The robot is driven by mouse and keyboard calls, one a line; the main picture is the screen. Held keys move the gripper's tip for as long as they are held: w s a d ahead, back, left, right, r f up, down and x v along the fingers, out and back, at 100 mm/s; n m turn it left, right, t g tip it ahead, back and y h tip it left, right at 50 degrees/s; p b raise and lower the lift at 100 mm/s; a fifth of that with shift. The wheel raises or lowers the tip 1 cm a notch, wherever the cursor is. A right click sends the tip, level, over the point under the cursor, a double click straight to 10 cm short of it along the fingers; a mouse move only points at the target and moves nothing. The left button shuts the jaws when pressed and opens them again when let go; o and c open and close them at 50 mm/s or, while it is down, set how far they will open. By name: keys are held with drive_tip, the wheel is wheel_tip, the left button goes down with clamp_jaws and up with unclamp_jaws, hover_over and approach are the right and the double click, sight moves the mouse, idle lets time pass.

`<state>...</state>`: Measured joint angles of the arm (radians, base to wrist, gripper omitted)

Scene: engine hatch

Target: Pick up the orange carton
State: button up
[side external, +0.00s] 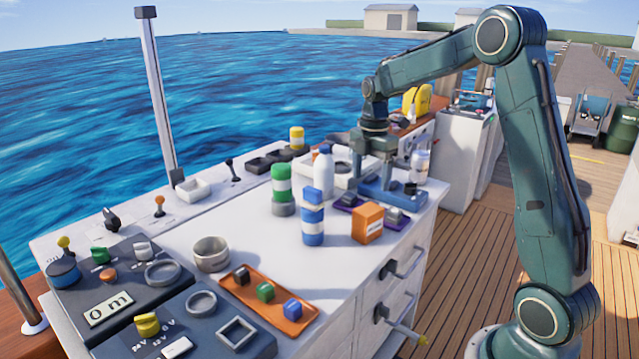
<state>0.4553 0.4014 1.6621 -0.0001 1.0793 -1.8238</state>
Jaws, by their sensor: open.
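The orange carton (368,224) stands upright on the white cabinet top near its right edge, with a pale label on its front. My gripper (390,190) is open, with its jaws pointing down. In the picture it is just above and behind the carton, apart from it. No object shows between the jaws, though the view there is crowded. I cannot tell exactly how high the fingertips are above the top.
A blue-and-white bottle (313,218) stands left of the carton, with a white bottle (323,172) and a green-and-white canister (282,188) behind. Purple pads (397,222) lie beside the carton. An orange tray (262,318) of small blocks is in front. The middle top is clear.

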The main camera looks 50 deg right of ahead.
sight(368, 209)
drive_tip(key=shift+f, duration=0.1)
drive_tip(key=shift+f, duration=4.2)
drive_tip(key=shift+s+a+f, duration=0.15)
drive_tip(key=shift+f, duration=2.45)
drive_tip(key=c, duration=1.1)
drive_tip(key=shift+r, duration=0.2)
